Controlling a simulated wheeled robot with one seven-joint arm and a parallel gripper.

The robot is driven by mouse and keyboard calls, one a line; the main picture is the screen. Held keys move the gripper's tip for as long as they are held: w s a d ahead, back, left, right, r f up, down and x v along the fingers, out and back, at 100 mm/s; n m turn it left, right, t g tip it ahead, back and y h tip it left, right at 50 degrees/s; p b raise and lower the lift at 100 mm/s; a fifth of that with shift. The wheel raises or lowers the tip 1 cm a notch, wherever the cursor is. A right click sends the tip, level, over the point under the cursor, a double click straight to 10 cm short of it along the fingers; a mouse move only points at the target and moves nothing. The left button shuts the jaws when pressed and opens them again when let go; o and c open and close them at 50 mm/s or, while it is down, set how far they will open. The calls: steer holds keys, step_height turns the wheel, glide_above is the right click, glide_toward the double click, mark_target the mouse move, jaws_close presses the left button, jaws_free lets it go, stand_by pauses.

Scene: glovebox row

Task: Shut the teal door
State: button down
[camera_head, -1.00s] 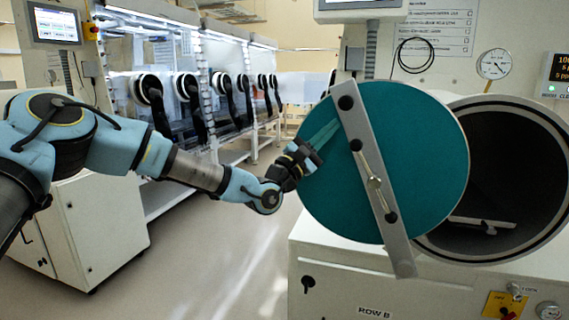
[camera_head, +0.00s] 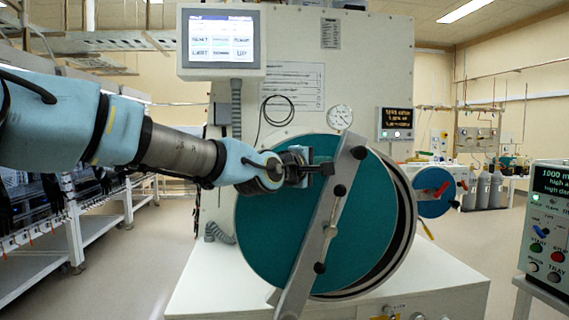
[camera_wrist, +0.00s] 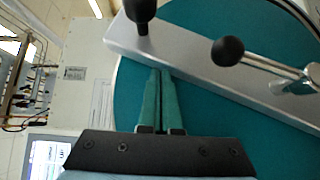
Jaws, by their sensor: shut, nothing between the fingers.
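The teal door (camera_head: 275,235) is a large round disc with a grey bar (camera_head: 318,225) slanting across it and black knobs on the bar. It stands in front of the round chamber opening (camera_head: 403,215), partly open, with a dark gap and the chamber rim showing on the right. My gripper (camera_head: 325,168) is shut and empty at the upper part of the door, beside the bar. In the wrist view, the teal fingers (camera_wrist: 158,100) are together, their tips close to the bar's edge; I cannot tell whether they touch.
A white cabinet (camera_head: 215,285) carries the chamber. A screen (camera_head: 220,40) and a gauge (camera_head: 340,117) are above. A smaller blue round door (camera_head: 435,195) is behind right, and a control panel (camera_head: 547,230) is at the right edge. Floor shows on both sides.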

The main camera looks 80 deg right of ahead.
mark_target(354, 154)
steer(key=s+d+f, duration=0.1)
steer(key=s, duration=0.2)
steer(key=s+d+f, duration=0.1)
steer(key=s, duration=0.3)
steer(key=s+d+f+b, duration=0.1)
steer(key=s+f, duration=0.1)
steer(key=s, duration=0.1)
steer(key=shift+s+f, duration=0.1)
steer(key=shift+s, duration=0.25)
steer(key=shift+s+f, duration=0.2)
steer(key=shift+s, duration=0.1)
steer(key=shift+s+a+f, duration=0.1)
steer(key=shift+s, duration=0.25)
steer(key=shift+s+f, duration=0.1)
steer(key=shift+w, duration=0.2)
steer(key=w+a+r+b, duration=0.2)
steer(key=a, duration=0.1)
steer(key=w+a+r+b, duration=0.1)
steer(key=w+a+r, duration=0.1)
steer(key=w, duration=0.1)
steer(key=w+a+r+b, duration=0.2)
steer(key=a+r, duration=0.1)
steer(key=shift+w+a+r+b, duration=0.1)
steer(key=shift+w+a+b, duration=0.1)
steer(key=shift+a+b, duration=0.15)
